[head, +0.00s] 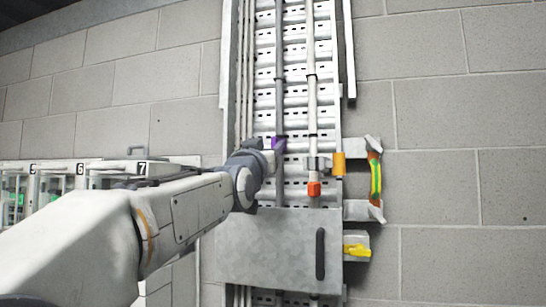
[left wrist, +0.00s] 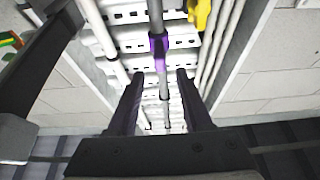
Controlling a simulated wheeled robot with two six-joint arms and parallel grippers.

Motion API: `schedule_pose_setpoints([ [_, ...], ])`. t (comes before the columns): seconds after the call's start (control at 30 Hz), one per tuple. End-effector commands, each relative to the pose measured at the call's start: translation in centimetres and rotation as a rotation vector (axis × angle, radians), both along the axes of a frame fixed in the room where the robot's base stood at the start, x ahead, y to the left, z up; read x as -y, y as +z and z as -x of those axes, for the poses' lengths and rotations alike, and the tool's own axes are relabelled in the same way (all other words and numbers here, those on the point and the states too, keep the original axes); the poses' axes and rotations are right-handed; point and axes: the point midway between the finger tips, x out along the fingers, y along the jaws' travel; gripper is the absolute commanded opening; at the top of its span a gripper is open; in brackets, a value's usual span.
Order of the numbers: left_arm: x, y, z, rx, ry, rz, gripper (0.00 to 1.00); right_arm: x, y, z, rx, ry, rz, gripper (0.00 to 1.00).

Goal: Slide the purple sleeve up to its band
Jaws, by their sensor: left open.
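The purple sleeve (head: 279,144) is on a thin grey vertical pipe (head: 279,110) on the perforated tray. My left gripper (head: 271,153) is beside the sleeve, partly covering it. In the left wrist view the purple sleeve (left wrist: 160,50) lies just beyond the fingertips, and the left gripper (left wrist: 158,76) is open with the grey pipe running between its fingers. A dark ring (head: 279,81) circles this pipe above the sleeve. I cannot tell whether a finger touches the sleeve. My right gripper is not in view.
A white pipe (head: 312,120) with an orange-red end (head: 314,189) runs close to the right. An orange piece (head: 339,163), a green-orange handle (head: 375,175) and a yellow handle (head: 357,250) stick out at the right. A grey metal panel (head: 265,250) sits below. Numbered cabinets (head: 80,175) stand left.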

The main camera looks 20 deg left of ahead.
Motion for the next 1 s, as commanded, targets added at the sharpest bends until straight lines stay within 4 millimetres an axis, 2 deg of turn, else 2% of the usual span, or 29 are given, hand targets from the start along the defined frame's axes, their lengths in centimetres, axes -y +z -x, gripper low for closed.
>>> schedule_pose_setpoints([
  [0.03, 0.0, -0.9, 1.0, 0.003, 0.000, 0.000, 0.50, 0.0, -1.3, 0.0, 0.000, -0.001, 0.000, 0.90],
  [0.1, 0.0, -1.2, 1.9, 0.004, 0.000, 0.001, 0.50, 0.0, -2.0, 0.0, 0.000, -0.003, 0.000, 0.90],
  [0.3, 0.0, -1.6, 3.6, 0.001, -0.001, 0.002, 0.50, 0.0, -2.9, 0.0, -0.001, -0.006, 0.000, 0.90],
  [1.0, 0.2, -1.5, 3.8, 0.001, -0.002, 0.000, 0.50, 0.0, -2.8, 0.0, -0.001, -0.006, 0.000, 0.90],
])
